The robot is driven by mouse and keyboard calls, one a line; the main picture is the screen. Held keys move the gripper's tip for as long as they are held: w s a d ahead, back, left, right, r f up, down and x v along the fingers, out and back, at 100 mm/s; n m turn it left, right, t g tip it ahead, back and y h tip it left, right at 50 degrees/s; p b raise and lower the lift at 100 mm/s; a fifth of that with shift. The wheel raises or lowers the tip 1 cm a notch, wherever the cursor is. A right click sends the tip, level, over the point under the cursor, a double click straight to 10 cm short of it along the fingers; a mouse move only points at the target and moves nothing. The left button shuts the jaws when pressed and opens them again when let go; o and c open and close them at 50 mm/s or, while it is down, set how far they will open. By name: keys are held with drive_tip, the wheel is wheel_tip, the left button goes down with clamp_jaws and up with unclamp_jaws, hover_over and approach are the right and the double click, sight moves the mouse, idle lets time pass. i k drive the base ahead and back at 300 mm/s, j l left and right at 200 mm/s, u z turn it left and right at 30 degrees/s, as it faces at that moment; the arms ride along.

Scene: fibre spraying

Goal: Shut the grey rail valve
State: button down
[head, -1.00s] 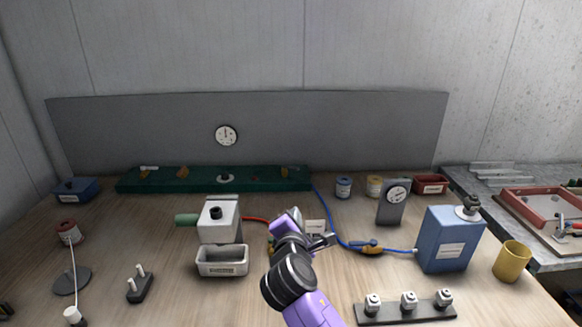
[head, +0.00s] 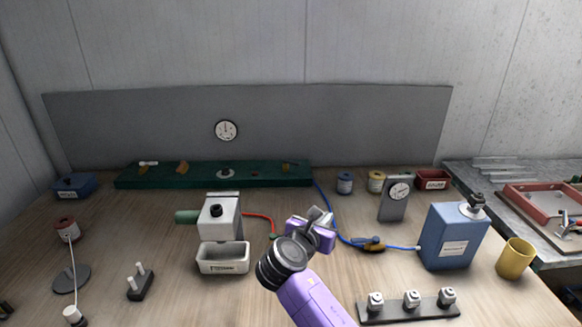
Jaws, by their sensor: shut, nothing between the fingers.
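A long green rail (head: 205,180) lies along the back of the bench and carries several small fittings. A grey round fitting (head: 225,174) sits near its middle and looks like the grey rail valve. It is too small to tell how its handle is set. My gripper (head: 320,216) is shut and empty, in front of the rail's right end and to the right of the grey fitting, apart from both. My purple arm hides part of the bench and hoses below it.
A white machine with a tray (head: 223,260) stands left of my arm. A red hose (head: 260,216) and a blue hose (head: 335,225) run near my gripper. A blue canister (head: 452,238) and a grey gauge stand (head: 394,203) are to the right. A round gauge (head: 226,131) hangs above the rail.

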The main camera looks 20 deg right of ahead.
sight(291, 163)
drive_tip(key=i, duration=1.45)
